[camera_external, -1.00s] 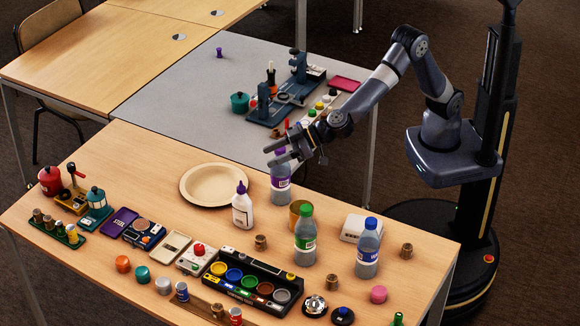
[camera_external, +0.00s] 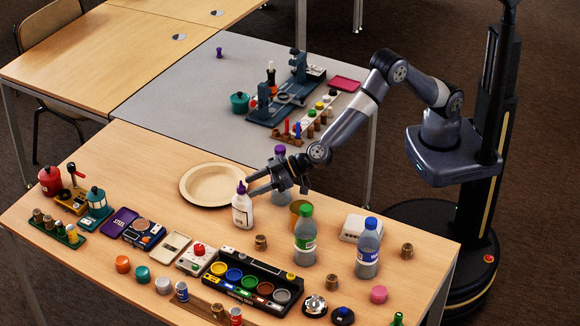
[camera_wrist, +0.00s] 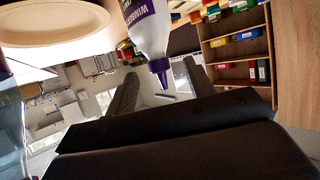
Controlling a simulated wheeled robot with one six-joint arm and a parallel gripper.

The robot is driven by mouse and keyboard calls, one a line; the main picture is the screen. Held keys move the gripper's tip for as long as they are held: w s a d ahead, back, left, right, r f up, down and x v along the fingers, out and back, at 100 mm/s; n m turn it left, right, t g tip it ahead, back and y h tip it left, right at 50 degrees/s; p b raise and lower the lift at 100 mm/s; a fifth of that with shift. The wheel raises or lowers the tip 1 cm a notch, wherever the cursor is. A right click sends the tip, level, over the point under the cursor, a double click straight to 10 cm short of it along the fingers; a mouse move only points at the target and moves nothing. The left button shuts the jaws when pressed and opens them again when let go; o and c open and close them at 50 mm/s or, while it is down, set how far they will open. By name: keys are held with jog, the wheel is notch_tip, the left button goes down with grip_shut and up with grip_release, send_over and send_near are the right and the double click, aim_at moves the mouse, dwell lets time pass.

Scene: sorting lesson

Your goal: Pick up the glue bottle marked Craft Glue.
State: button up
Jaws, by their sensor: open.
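A white glue bottle (camera_external: 242,210) with a purple cap stands upright on the wooden table, beside the round plate. Its label is too small to read in the external view. In the wrist view the bottle (camera_wrist: 150,38) shows upside down, with its purple nozzle between my two dark fingers and only part of a purple label band in sight. The words Craft Glue are not readable. My gripper (camera_external: 249,185) is open and empty. It reaches in from the right at the height of the bottle's cap, with the fingertips close to it; contact cannot be told.
The tan plate (camera_external: 190,198) lies just left of the glue bottle. A purple-capped bottle (camera_external: 281,186) stands close behind my gripper. A green-capped bottle (camera_external: 305,240) and a blue-capped bottle (camera_external: 368,250) stand to the right. A paint tray (camera_external: 218,287) is in front.

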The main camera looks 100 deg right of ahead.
aim_at(241, 188)
jog(key=shift+p+x, duration=0.5)
jog(key=shift+x, duration=1.95)
jog(key=shift+d+r, duration=0.1)
jog(key=shift+r, duration=0.05)
jog(key=shift+c, duration=0.2)
grip_shut()
